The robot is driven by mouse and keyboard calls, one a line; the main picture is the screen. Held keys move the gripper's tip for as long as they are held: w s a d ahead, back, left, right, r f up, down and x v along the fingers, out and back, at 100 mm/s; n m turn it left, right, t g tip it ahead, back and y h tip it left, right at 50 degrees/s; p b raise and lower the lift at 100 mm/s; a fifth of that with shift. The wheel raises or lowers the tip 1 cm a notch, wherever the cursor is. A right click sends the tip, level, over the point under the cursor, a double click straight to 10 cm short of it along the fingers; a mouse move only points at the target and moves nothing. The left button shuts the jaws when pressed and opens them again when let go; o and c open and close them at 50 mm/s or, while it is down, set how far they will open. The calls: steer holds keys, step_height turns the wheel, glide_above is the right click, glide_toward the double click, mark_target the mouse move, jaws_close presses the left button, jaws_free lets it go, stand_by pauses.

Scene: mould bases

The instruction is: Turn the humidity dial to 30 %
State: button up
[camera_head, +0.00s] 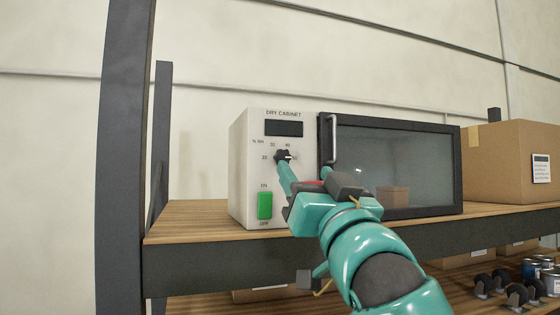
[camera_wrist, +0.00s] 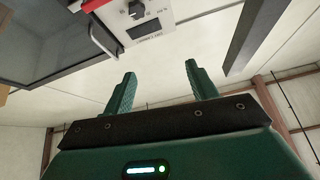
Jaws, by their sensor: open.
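The dry cabinet (camera_head: 241,170) stands on a wooden shelf, its white control panel on the left. The black humidity dial (camera_head: 283,156) sits below the dark display, with 20, 30, 40 and 50 printed around it. A small light mark shows on the dial's right side, but I cannot read its setting surely. My gripper (camera_head: 304,170) is open and empty in front of the panel, with one finger just below the dial in this view. In the wrist view, my gripper (camera_wrist: 160,69) has its fingers apart, and the dial (camera_wrist: 136,10) shows beyond them, near the top edge.
The cabinet's glass door (camera_head: 390,165) is shut, with a vertical handle (camera_head: 333,139) near the dial. A green switch (camera_head: 264,206) is low on the panel. A dark shelf post (camera_head: 123,150) rises at left. A cardboard box (camera_head: 505,165) stands right of the cabinet.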

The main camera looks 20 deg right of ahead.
step_height(320, 180, down, 3)
steer(key=w+d+m+g+h, duration=0.2)
steer(key=w, duration=0.1)
steer(key=p, duration=1.1)
glide_toward(284, 158)
steer(key=x, duration=0.8)
steer(key=shift+w+r, duration=0.1)
steer(key=shift+w, duration=0.1)
steer(key=c, duration=1)
